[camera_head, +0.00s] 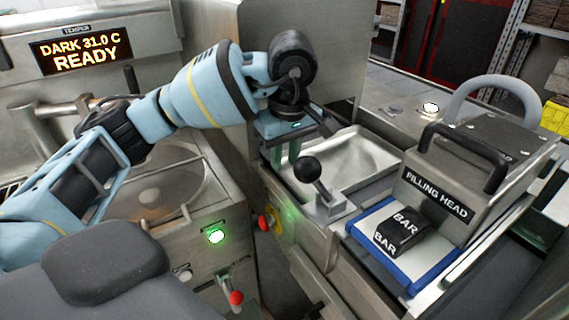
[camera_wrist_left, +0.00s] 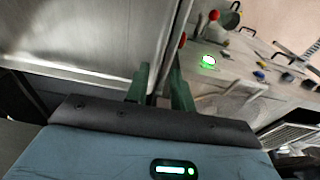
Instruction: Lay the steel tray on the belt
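The steel tray (camera_head: 352,160) is shallow, shiny and rectangular. It lies flat and level to the left of the filling head, and its near edge is partly hidden by a black-knobbed lever. In the left wrist view the tray (camera_wrist_left: 85,40) fills the upper left. My left gripper (camera_head: 284,152) is at the tray's left end, pointing down. In the wrist view its green fingers (camera_wrist_left: 160,88) stand a little apart on either side of the tray's rim. I cannot tell whether they press on it. My right gripper is not in view. I cannot pick out the belt clearly.
The filling head (camera_head: 445,190) stands to the right, with a black BAR block (camera_head: 401,232) on a blue-edged white plate (camera_head: 377,264) before it. The black-knobbed lever (camera_head: 308,170) stands close to my gripper. The temper machine's round bowl (camera_head: 150,190) is at left; its display (camera_head: 80,54) reads READY.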

